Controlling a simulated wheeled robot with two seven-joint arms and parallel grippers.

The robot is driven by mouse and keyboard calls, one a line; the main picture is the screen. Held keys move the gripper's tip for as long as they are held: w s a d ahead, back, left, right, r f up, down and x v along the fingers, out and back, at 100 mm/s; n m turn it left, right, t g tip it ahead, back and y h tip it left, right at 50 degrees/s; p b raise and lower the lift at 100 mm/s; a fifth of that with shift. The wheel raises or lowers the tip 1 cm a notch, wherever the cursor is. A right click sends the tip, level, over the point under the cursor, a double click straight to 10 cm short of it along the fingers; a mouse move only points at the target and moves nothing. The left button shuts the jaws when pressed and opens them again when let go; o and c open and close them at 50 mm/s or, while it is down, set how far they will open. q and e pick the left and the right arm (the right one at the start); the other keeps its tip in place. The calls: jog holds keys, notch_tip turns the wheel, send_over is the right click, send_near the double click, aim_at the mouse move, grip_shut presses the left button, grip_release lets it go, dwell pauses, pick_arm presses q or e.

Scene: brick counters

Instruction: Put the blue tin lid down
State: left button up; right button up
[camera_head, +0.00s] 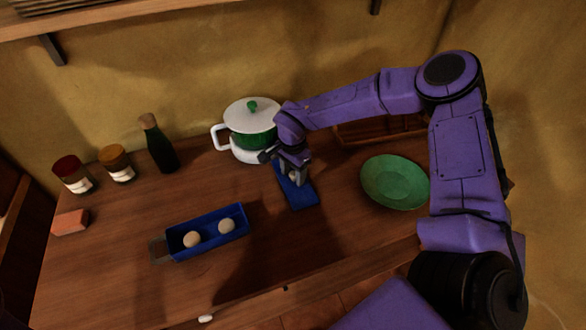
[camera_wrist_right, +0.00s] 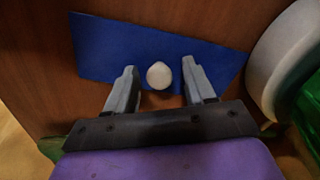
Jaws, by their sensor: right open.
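The blue tin lid (camera_head: 304,196) is a flat blue rectangle that appears to lie on the wooden counter, right of the open tin. In the right wrist view the lid (camera_wrist_right: 105,48) spans the picture, with a round pale knob (camera_wrist_right: 159,75) on it. My right gripper (camera_head: 294,173) is over the lid's far end. Its fingers (camera_wrist_right: 160,82) are open, one on each side of the knob, with gaps visible. The gripper hides part of the lid in the head view. My left gripper is not in view.
A blue tin (camera_head: 207,232) holds two pale round things. A white and green lidded pot (camera_head: 250,130) stands close behind my right gripper. A green bowl (camera_head: 394,182) is at right. A bottle (camera_head: 159,147), two jars and an orange block (camera_head: 70,222) stand left.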

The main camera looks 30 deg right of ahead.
aim_at(293, 174)
notch_tip(293, 174, up, 12)
jog(key=b, duration=0.1)
jog(key=shift+r+b, duration=0.15)
jog(key=shift+b, duration=0.15)
dwell(0.3)
